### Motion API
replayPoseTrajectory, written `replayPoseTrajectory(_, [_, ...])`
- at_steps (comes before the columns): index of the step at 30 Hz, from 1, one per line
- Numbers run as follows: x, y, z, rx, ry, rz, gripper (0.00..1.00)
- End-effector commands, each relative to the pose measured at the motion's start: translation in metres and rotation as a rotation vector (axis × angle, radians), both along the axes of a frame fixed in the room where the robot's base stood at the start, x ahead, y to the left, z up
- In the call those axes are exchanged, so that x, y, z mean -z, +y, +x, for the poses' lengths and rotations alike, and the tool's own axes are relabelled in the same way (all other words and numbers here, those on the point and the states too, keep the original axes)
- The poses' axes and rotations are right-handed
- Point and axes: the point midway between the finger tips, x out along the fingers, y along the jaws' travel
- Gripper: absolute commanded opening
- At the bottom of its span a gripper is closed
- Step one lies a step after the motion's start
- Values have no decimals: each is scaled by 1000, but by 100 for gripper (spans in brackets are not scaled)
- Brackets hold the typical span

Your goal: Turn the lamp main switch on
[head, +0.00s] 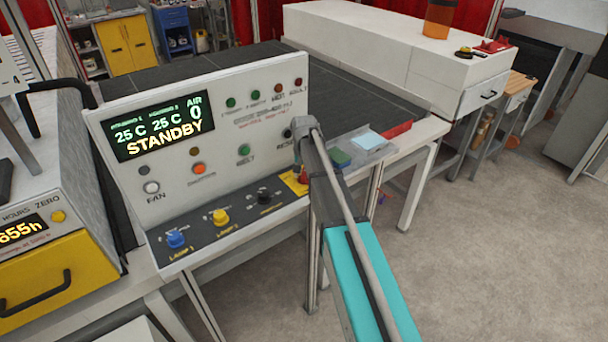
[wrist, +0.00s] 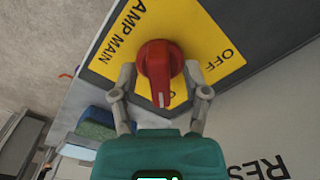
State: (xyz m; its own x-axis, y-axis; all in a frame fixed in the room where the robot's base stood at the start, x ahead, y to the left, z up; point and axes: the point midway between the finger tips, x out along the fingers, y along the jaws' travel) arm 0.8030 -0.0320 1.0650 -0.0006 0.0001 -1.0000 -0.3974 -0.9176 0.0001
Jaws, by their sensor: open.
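The lamp main switch (wrist: 160,68) is a red rotary knob on a yellow plate (wrist: 112,52) lettered "AMP MAIN" and "OFF" in the wrist view. Its white pointer mark points down in that picture, toward a partly hidden label, not toward "OFF". My gripper (wrist: 160,73) is open, with one finger on each side of the knob. I cannot tell whether the fingers touch it. In the head view my arm covers most of the switch, and only part of the yellow plate (head: 291,184) shows at the panel's right end.
The control panel (head: 220,130) has a display (head: 158,127) reading "STANDBY". A blue lamp knob (head: 176,238), a yellow lamp knob (head: 220,216) and a black knob (head: 263,196) sit left of the switch. A tray (head: 375,152) lies behind my arm. Floor at right is clear.

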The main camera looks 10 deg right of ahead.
Motion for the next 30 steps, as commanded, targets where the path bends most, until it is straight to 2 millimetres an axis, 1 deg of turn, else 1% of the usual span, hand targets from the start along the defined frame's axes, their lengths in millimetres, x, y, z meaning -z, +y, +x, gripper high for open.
replayPoseTrajectory(8, [0,0,0,-23,0,0,60])
replayPoseTrajectory(14, [0,-1,0,-95,0,0,60])
replayPoseTrajectory(30, [0,-3,0,-440,0,0,60])
